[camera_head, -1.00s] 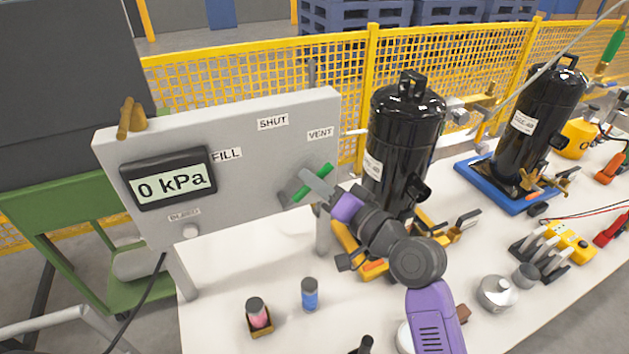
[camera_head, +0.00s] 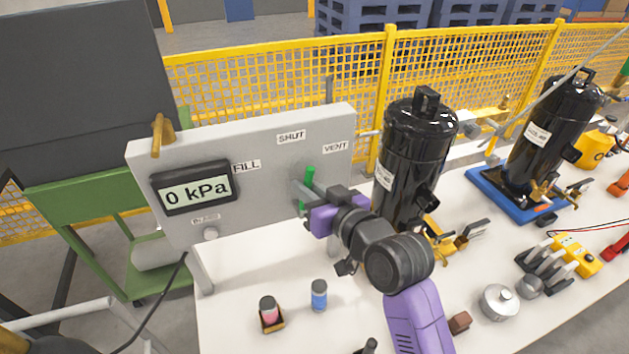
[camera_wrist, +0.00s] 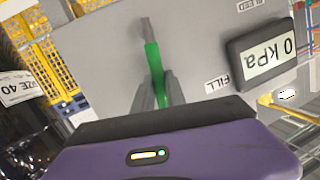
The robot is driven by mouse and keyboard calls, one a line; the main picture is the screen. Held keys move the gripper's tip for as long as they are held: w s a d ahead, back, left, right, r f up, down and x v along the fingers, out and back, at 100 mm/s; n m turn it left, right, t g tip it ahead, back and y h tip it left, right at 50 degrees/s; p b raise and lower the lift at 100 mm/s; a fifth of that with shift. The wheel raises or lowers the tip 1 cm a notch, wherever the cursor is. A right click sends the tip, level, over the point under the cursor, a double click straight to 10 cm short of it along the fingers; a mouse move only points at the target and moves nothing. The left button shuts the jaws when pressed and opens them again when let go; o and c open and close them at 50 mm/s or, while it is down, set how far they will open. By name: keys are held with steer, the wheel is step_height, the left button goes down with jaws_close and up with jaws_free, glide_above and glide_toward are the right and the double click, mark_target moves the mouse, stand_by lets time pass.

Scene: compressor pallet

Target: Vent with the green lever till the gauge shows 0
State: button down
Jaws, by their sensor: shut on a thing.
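The grey panel (camera_head: 263,135) stands upright on the bench, with FILL, SHUT and VENT labels. Its gauge (camera_head: 194,187) reads 0 kPa; the same gauge shows upside down in the wrist view (camera_wrist: 270,52). Part of the lever is hidden by the fingers.
A black compressor (camera_head: 417,150) stands close right of my gripper. A pink-filled vial (camera_head: 268,309) and a blue one (camera_head: 319,295) stand on the white bench before the panel. A yellow mesh fence (camera_head: 260,85) runs behind.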

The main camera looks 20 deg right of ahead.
steer(key=shift+a+n+h+p, duration=0.3)
steer(key=shift+a+n+p, duration=0.1)
steer(key=shift+a+n, duration=0.35)
steer(key=c, duration=1.4)
jaws_free()
steer(key=shift+o, duration=0.2)
steer(key=b+v, duration=0.1)
steer(key=v, duration=0.7)
